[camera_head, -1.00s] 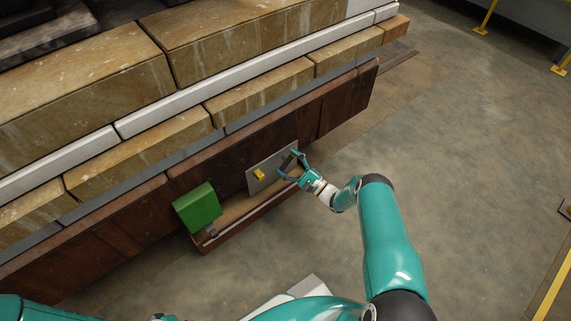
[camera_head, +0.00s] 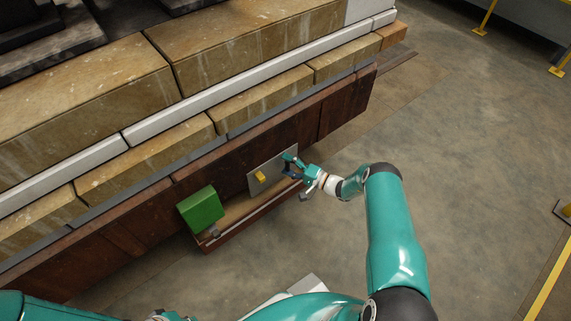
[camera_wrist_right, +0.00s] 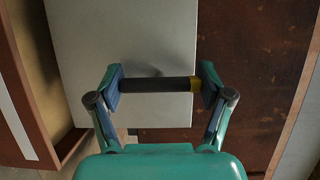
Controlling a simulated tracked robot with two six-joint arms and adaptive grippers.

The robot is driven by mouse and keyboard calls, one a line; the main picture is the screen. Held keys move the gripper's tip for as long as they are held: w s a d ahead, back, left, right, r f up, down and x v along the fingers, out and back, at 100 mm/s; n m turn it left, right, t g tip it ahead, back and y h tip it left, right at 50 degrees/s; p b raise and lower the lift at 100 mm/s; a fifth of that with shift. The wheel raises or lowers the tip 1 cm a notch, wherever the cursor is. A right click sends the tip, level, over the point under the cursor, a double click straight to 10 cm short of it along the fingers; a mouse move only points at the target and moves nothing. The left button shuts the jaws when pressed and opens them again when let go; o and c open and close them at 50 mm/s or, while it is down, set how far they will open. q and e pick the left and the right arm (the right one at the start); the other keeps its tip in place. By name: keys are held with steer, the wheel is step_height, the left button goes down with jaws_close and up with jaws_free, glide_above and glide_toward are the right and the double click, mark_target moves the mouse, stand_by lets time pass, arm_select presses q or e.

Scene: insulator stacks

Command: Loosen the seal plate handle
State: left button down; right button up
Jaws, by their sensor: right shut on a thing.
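The seal plate (camera_head: 269,171) is a flat grey plate on the dark brown wooden side of the stack, with a small yellow block on it. It also shows as a pale panel in the right wrist view (camera_wrist_right: 125,35). The handle (camera_wrist_right: 155,85) is a dark bar with a yellow band at its right end, standing in front of the plate. My right gripper (camera_head: 289,165) is at the plate's right part; in the right wrist view its fingers (camera_wrist_right: 157,88) are closed on the bar's two ends. A small teal-and-dark piece of mine shows at the bottom edge; my left fingers are not clear.
A green box (camera_head: 201,209) stands left of the plate, at the end of a brown ledge (camera_head: 245,220) with a metal strip. Tan blocks and white bars are stacked above. Open concrete floor (camera_head: 480,170) lies to the right.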

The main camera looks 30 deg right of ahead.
steer(key=shift+a+f+n, duration=0.2)
steer(key=shift+a+n, duration=0.1)
steer(key=shift+n, duration=0.1)
steer(key=o, duration=1.1)
steer(key=shift+d, duration=0.15)
steer(key=shift+d+r, duration=0.1)
steer(key=shift+s+d, duration=0.3)
steer(key=shift+s, duration=0.2)
steer(key=v, duration=1)
steer(key=shift+s+r, duration=0.1)
steer(key=shift+s, duration=0.3)
